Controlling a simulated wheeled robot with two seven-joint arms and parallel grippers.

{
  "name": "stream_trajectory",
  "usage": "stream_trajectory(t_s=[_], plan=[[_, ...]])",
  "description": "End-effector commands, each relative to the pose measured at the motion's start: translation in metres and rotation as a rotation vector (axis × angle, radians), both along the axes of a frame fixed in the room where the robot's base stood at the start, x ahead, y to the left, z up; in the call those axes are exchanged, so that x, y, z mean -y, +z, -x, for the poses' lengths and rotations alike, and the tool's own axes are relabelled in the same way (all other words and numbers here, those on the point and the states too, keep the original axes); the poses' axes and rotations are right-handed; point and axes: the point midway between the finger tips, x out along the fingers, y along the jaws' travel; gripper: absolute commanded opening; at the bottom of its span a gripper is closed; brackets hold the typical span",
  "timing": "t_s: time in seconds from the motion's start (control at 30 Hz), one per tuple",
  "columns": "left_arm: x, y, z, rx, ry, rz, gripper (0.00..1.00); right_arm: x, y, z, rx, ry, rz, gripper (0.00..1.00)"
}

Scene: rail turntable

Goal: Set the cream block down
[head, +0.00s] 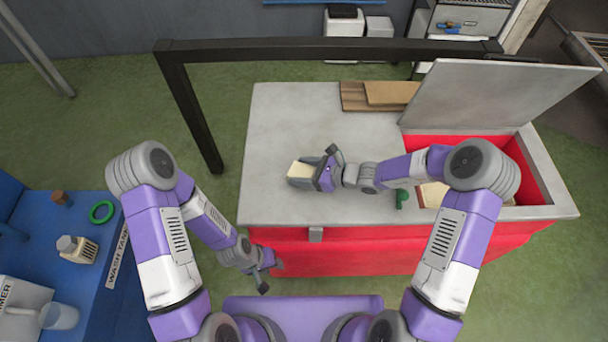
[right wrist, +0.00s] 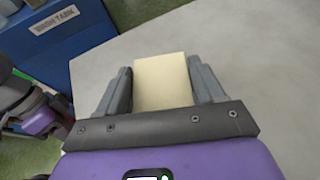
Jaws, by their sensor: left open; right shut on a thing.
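The cream block (head: 300,170) is held over the left part of the grey worktop (head: 280,115) in the head view. My right gripper (head: 304,174) is shut on it. In the right wrist view the cream block (right wrist: 162,82) sits between the two grey fingers of the right gripper (right wrist: 161,86), with the worktop behind it. I cannot tell whether its underside touches the worktop. My left gripper (head: 268,275) is open and empty, low in front of the red cabinet's front side.
The red cabinet (head: 340,260) has an open bay at right with its grey lid (head: 490,95) raised. A cream and brown item (head: 432,193) and a green object (head: 402,198) show near my right arm. Boards (head: 390,93) lie at the back. A blue table (head: 90,265) stands left.

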Motion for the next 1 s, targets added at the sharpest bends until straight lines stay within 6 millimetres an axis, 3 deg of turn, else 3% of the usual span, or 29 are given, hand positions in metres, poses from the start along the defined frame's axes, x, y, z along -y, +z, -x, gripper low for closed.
stream_trajectory(t_s=[0.1, 0.5, 0.53, 0.7, 1.0], plan=[[0.000, -0.006, 0.000, 0.000, 0.000, 0.000, 0.43, 0.000, -0.020, 0.000, -0.003, 0.000, -0.001, 0.36], [0.000, -0.010, 0.000, 0.000, 0.000, 0.000, 0.43, 0.000, -0.025, 0.000, 0.000, 0.000, 0.000, 0.36], [0.000, -0.010, 0.000, 0.000, 0.000, 0.000, 0.43, 0.000, -0.026, 0.000, -0.001, 0.000, 0.001, 0.69], [0.000, -0.009, 0.000, 0.000, 0.000, 0.000, 0.43, 0.000, -0.024, 0.000, -0.001, 0.000, 0.001, 0.93], [0.000, -0.007, 0.000, 0.000, 0.000, 0.000, 0.43, 0.000, -0.023, 0.000, -0.001, 0.000, 0.001, 0.93]])
